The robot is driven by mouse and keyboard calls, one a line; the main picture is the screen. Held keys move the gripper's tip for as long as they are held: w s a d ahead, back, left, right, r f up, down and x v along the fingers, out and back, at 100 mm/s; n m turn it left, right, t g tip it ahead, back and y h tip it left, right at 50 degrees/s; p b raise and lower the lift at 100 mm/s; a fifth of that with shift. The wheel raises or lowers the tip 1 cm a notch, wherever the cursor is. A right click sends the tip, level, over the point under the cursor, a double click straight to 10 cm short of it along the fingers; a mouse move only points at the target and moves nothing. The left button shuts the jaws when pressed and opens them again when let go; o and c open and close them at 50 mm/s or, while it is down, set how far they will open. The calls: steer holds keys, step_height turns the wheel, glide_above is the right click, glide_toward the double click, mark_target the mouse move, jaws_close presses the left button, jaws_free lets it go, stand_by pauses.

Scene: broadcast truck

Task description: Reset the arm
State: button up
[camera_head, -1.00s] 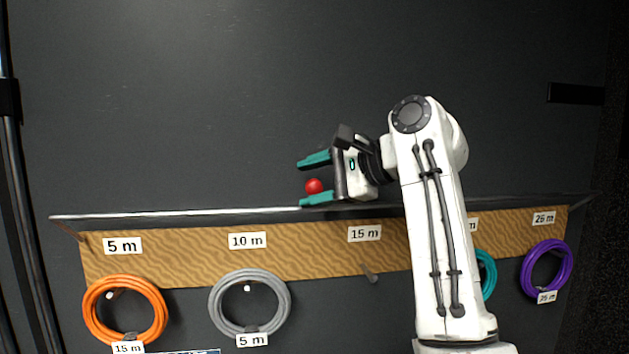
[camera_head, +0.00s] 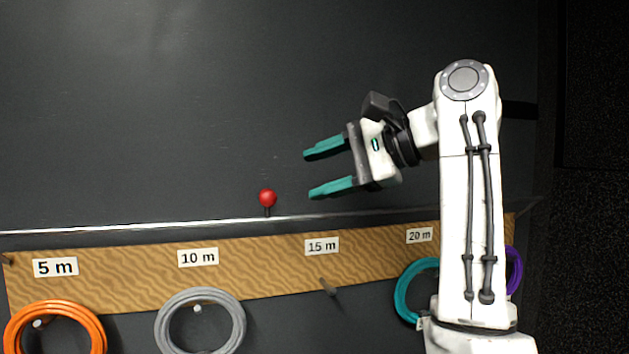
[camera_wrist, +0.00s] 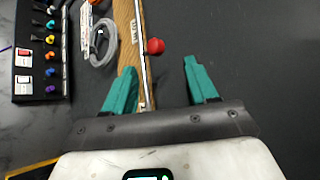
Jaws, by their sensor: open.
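My gripper (camera_head: 308,174) is open and empty, with two teal fingers pointing left in the head view. It is held above the metal edge of the shelf, to the right of a red ball-shaped knob (camera_head: 267,198) on a short dark stem. In the wrist view my gripper (camera_wrist: 162,80) has its fingers spread wide. The red knob (camera_wrist: 155,46) shows there beyond the fingertips, apart from both. My white arm stands upright at the right of the head view and hides part of the board behind it.
A wooden board (camera_head: 120,277) carries length labels and pegs. An orange coil (camera_head: 97,330), a grey coil (camera_head: 238,320), a teal coil (camera_head: 402,291) and a purple coil (camera_head: 517,270) hang there. The 15 m peg (camera_head: 328,287) is bare. A control panel (camera_wrist: 27,65) lies left in the wrist view.

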steer(key=w+d+f+h, duration=0.1)
steer(key=d+f+h, duration=0.15)
steer(key=f, duration=0.85)
steer(key=d+f+h, duration=0.1)
steer(key=d+f, duration=0.2)
steer(key=f, duration=0.8)
steer(key=s+d+f+n+h, duration=0.1)
steer(key=s+d+f, duration=0.2)
steer(key=f, duration=0.5)
steer(key=s+d+f+h, duration=0.1)
steer(key=s+d+f, duration=0.15)
steer(key=f, duration=0.55)
steer(key=s+d+f+n+h, duration=0.1)
steer(key=s+d+f+h, duration=0.2)
steer(key=f, duration=0.5)
steer(key=s+d+f+n+g+h+b, duration=0.1)
steer(key=s+d+f+n+g, duration=0.3)
steer(key=s+f, duration=1.05)
steer(key=s+d+f+h, duration=0.1)
steer(key=s+d+f, duration=0.1)
steer(key=s, duration=0.5)
steer(key=s+d+f+n+h, duration=0.1)
steer(key=s+d, duration=0.1)
steer(key=s, duration=0.5)
steer(key=s+d+f+n+g+h, duration=0.1)
steer(key=s+d+f, duration=0.1)
steer(key=s, duration=0.5)
steer(key=shift+s+d+f+b, duration=0.35)
steer(key=shift+s+d+b, duration=0.05)
steer(key=shift+d, duration=0.05)
